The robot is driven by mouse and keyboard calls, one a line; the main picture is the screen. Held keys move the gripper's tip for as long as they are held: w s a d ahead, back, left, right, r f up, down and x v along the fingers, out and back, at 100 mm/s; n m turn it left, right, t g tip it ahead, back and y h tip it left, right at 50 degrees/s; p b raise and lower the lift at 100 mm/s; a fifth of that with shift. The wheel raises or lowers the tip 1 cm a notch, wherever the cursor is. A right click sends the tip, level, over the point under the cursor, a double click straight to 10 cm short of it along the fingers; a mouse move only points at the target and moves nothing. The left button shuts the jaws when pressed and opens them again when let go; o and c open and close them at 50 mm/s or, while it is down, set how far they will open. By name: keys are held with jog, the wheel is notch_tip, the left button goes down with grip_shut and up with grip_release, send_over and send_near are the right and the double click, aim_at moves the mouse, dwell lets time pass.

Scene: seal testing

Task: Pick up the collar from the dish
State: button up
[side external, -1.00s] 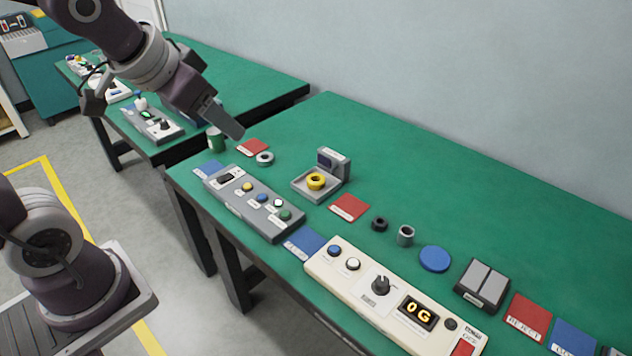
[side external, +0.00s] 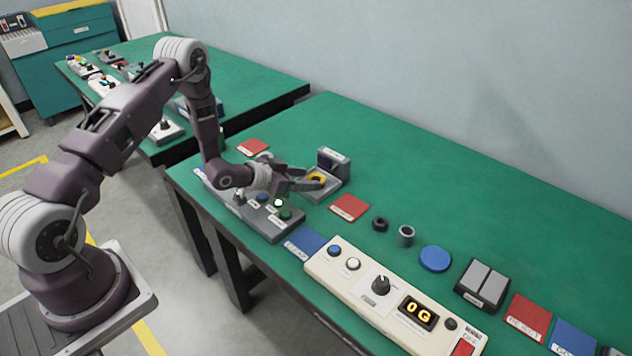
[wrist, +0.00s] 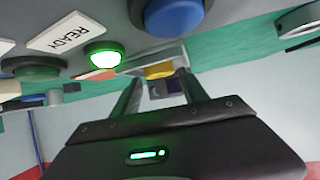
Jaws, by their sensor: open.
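The collar, a yellow ring (side external: 317,179), sits in a square grey dish (side external: 328,194) with an upright block at its back. In the wrist view the collar (wrist: 158,71) shows as a yellow band ahead, between my fingers. My gripper (side external: 306,180) is low, reaching in over the near side of the dish, with its fingers apart and partly covering the collar. In the wrist view both fingers of my gripper (wrist: 160,88) point toward the dish, with nothing seen between them closer than the collar. Whether a finger touches the collar cannot be told.
A grey button panel (side external: 268,226) lies under my wrist. Its green lamp (wrist: 103,55) by the READY label is lit. A red mat (side external: 350,208), dark ring (side external: 380,224) and grey sleeve (side external: 405,235) lie to the right. The table behind the dish is clear.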

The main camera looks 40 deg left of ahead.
jog(key=x, duration=0.3)
jog(key=shift+r, duration=0.1)
grip_shut()
